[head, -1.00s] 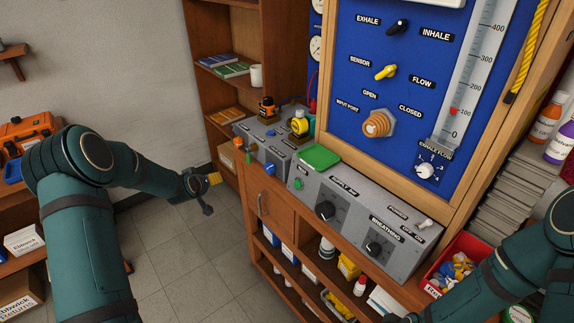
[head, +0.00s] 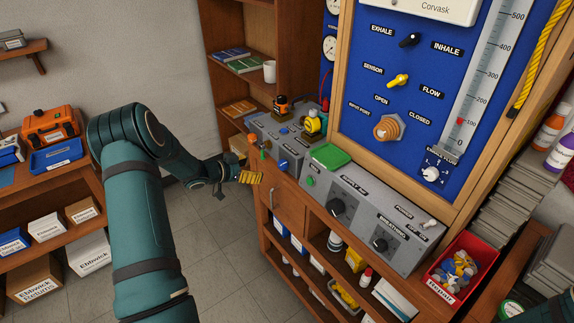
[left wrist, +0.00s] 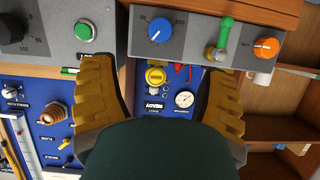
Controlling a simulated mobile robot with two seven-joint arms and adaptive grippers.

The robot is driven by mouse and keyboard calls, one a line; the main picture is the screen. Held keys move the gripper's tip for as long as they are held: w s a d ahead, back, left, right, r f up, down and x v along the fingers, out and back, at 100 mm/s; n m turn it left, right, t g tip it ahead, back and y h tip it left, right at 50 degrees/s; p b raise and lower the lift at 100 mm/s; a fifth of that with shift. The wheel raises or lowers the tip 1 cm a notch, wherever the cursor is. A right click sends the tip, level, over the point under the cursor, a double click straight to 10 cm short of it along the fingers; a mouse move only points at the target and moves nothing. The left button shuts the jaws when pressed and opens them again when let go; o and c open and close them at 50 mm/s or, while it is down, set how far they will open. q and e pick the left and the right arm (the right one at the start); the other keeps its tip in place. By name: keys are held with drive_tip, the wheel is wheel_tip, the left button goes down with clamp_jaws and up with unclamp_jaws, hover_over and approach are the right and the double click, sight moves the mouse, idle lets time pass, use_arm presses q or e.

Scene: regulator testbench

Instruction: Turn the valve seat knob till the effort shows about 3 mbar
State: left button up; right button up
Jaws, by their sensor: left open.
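A grey control box (head: 300,130) at the back left of the bench carries a blue knob (head: 283,163), a green lever (head: 263,151) and an orange knob (head: 251,141) on its front. In the left wrist view these are the blue knob (left wrist: 160,30), the green lever (left wrist: 222,38) and the orange knob (left wrist: 266,47). I cannot read which one is the valve seat knob, nor any effort reading. My left gripper (head: 251,177) is open and empty, in front of and below the blue knob. Its yellow fingers (left wrist: 160,80) are spread, with the blue knob beyond the gap. My right gripper is out of view.
A longer grey panel (head: 375,215) with black dials and a green button (head: 311,181) adjoins at the right. A green pad (head: 325,156) lies on top. The blue board (head: 400,125) rises behind, and a red bin (head: 465,265) stands right. Open floor lies left of the cabinet.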

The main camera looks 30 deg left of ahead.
sight(280, 165)
use_arm(q)
drive_tip(key=b+x, duration=0.1)
drive_tip(key=x, duration=1.2)
drive_tip(key=shift+w, duration=0.2)
drive_tip(key=c, duration=1.2)
